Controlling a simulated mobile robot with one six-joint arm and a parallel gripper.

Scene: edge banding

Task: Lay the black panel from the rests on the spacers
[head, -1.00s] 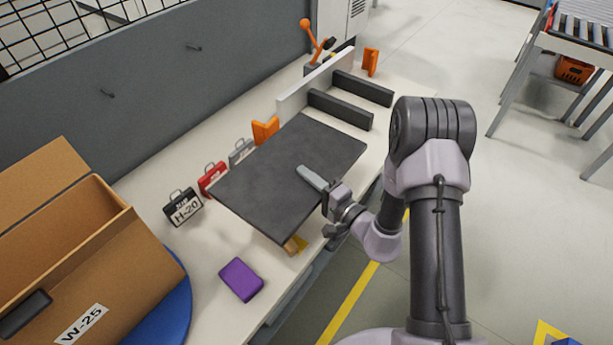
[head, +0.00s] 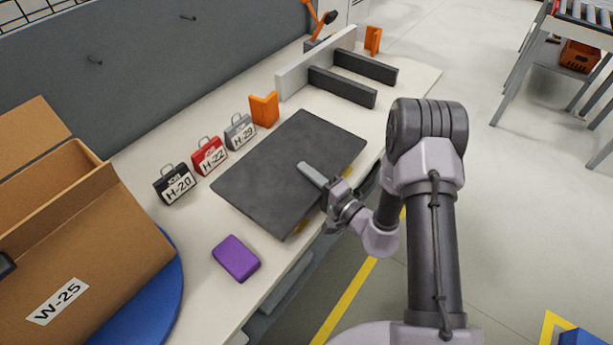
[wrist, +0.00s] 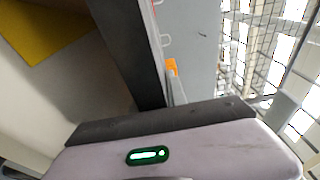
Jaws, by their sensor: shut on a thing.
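The black panel (head: 270,165) is a flat dark grey board over the middle of the bench in the head view. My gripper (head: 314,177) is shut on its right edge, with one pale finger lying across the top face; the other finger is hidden. In the wrist view the panel (wrist: 130,45) is a dark slab running up from my gripper. Two dark bars, seemingly the spacers (head: 342,86) (head: 365,66), lie parallel beyond the panel, apart from it. I cannot tell whether the panel touches anything underneath.
A pale upright fence (head: 316,62) stands behind the bars, with an orange bracket (head: 264,109) at its near end. Small tagged cases (head: 209,157) line the panel's back side. A purple block (head: 236,258) and cardboard box (head: 90,250) are at the near left.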

